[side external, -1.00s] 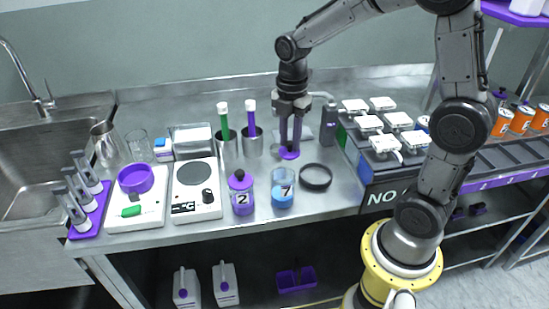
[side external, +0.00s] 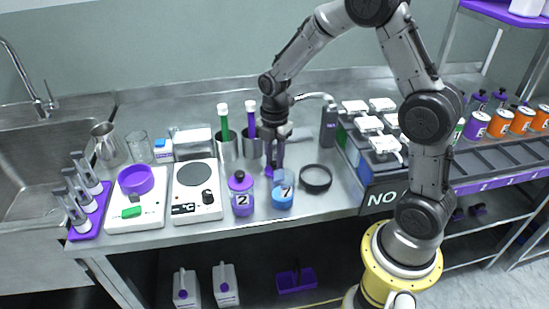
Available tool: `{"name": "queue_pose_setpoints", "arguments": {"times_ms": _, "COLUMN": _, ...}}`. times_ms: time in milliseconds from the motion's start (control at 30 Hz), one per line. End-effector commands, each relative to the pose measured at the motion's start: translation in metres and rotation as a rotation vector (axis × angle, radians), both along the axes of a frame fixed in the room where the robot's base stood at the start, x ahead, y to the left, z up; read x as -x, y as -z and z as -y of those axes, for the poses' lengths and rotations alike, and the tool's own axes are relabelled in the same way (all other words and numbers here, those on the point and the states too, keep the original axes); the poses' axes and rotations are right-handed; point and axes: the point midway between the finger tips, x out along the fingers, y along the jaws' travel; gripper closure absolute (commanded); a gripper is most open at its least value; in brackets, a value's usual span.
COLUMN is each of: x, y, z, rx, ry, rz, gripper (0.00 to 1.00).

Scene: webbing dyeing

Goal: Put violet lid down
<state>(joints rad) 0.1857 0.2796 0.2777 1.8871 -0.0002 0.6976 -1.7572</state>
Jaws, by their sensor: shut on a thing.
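My gripper (side external: 273,165) is shut on the violet lid (side external: 269,171), which shows as a small violet patch at the fingertips. The lid is mostly hidden by the fingers and looks tilted. It is behind the open jar marked 7 (side external: 283,197), which holds blue liquid. I cannot tell how high the lid is above the bench (side external: 340,210). The jar marked 2 (side external: 241,199), to the left, wears a violet lid of its own.
A black ring (side external: 316,178) lies right of jar 7. Steel beakers with green (side external: 224,122) and violet (side external: 251,120) sticks stand behind. A hotplate (side external: 196,195) is at left; a block with white-topped items (side external: 384,145) is at right.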

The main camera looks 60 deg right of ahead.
Motion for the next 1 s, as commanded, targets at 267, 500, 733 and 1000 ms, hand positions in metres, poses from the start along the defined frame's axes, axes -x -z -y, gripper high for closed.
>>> {"name": "queue_pose_setpoints", "arguments": {"times_ms": 267, "x": 0.0, "y": 0.003, "z": 0.0, "rx": 0.0, "ry": 0.0, "rz": 0.001, "gripper": 0.58}}
{"name": "queue_pose_setpoints", "arguments": {"times_ms": 500, "x": 0.0, "y": 0.003, "z": 0.0, "rx": 0.0, "ry": 0.0, "rz": 0.001, "gripper": 0.42}}
{"name": "queue_pose_setpoints", "arguments": {"times_ms": 733, "x": 0.0, "y": -0.003, "z": 0.0, "rx": 0.0, "ry": 0.0, "rz": 0.002, "gripper": 0.42}}
{"name": "queue_pose_setpoints", "arguments": {"times_ms": 1000, "x": -0.001, "y": -0.049, "z": 0.0, "rx": 0.001, "ry": 0.0, "rz": 0.006, "gripper": 0.42}}
